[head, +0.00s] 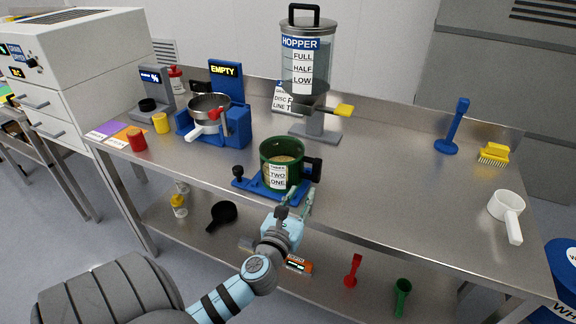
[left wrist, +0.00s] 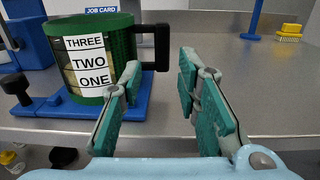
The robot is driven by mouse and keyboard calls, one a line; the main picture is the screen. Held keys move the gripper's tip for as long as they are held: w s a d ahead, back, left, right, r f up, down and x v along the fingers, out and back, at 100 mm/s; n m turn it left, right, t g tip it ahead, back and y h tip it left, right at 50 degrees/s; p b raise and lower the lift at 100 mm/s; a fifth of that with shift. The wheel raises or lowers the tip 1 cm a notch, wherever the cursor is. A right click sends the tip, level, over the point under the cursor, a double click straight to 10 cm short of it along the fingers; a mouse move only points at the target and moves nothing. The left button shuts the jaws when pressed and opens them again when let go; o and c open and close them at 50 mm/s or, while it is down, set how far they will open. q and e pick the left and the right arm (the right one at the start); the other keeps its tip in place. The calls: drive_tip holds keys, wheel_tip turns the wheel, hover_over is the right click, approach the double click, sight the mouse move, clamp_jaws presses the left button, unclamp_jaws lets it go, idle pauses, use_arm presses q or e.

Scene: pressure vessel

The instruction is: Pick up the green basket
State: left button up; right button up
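The green basket (head: 283,160) stands upright on a blue base (head: 262,189) near the table's front edge. It carries a white label reading THREE, TWO, ONE, has a black handle on its right side and holds tan contents. In the left wrist view the basket (left wrist: 98,55) is at the left, its handle (left wrist: 160,46) pointing right and lying beyond the gap between the fingers. My left gripper (head: 301,203) is open and empty, just in front of the basket; its green-padded fingers (left wrist: 160,110) show apart in the wrist view. My right gripper is not in view.
A hopper (head: 308,60) stands behind the basket. A blue device marked EMPTY (head: 228,100) with a metal pan is at the left. A white scoop (head: 508,210), yellow brush (head: 494,153) and blue stand (head: 452,130) are at the right. The table between is clear.

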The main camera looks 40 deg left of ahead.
sight(315, 172)
use_arm(q)
drive_tip(key=x, duration=0.4)
drive_tip(key=b+x, duration=0.1)
drive_tip(key=x, duration=0.8)
drive_tip(key=shift+d+f, duration=0.1)
drive_tip(key=shift+f, duration=0.25)
drive_tip(key=shift+r, duration=0.1)
clamp_jaws()
